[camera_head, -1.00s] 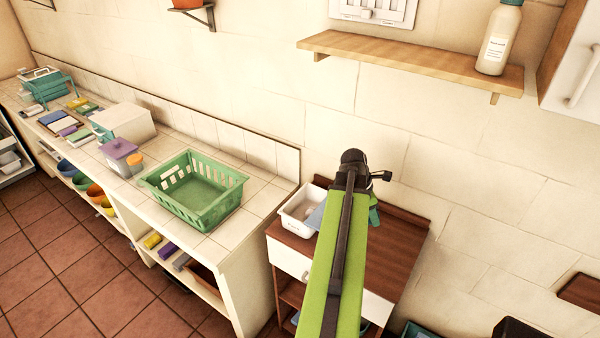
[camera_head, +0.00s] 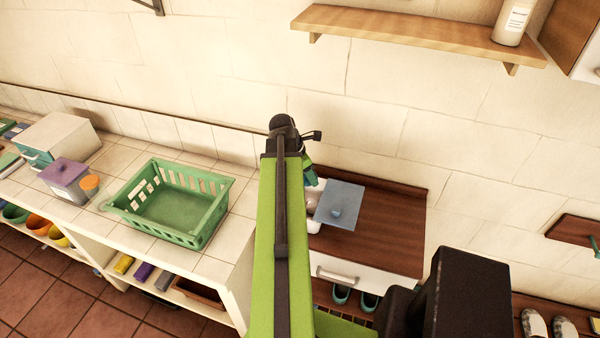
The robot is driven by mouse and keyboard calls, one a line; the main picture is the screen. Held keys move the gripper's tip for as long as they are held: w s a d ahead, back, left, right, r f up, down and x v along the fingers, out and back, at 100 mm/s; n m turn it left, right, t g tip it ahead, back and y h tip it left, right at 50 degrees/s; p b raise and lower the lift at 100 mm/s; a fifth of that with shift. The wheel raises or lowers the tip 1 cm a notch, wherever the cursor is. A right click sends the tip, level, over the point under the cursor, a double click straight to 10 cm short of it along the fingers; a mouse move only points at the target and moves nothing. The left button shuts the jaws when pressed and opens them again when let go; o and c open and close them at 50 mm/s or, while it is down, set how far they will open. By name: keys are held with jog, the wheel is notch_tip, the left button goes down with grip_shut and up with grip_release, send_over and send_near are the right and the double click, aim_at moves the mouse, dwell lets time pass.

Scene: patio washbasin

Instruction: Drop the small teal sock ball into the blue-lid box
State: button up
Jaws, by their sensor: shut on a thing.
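The blue-lid box (camera_head: 314,222) is a small white box on the brown-topped cabinet, partly hidden by my green arm. Its blue-grey lid (camera_head: 345,196) with a round knob lies to the right of the box's opening, overlapping its right side in the picture. My gripper (camera_head: 309,173) shows only as a small teal patch beyond the arm's dark end, near the box's back. The arm hides most of it, and its fingers do not show clearly. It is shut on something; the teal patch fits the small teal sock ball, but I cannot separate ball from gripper.
A green basket (camera_head: 172,208) stands empty on the tiled counter (camera_head: 105,165) to the left. A purple-lidded container (camera_head: 66,182) and a white box (camera_head: 57,138) are farther left. A wooden shelf (camera_head: 420,37) hangs above. The cabinet top (camera_head: 390,220) is clear right of the lid.

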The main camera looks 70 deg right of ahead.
jog(key=shift+f+b, duration=3.1)
jog(key=shift+r, duration=0.1)
jog(key=o, duration=1.4)
jog(key=shift+r, duration=0.1)
jog(key=p+v, duration=1.6)
jog(key=v, duration=0.1)
jog(key=shift+a+r, duration=0.1)
jog(key=shift+a, duration=0.05)
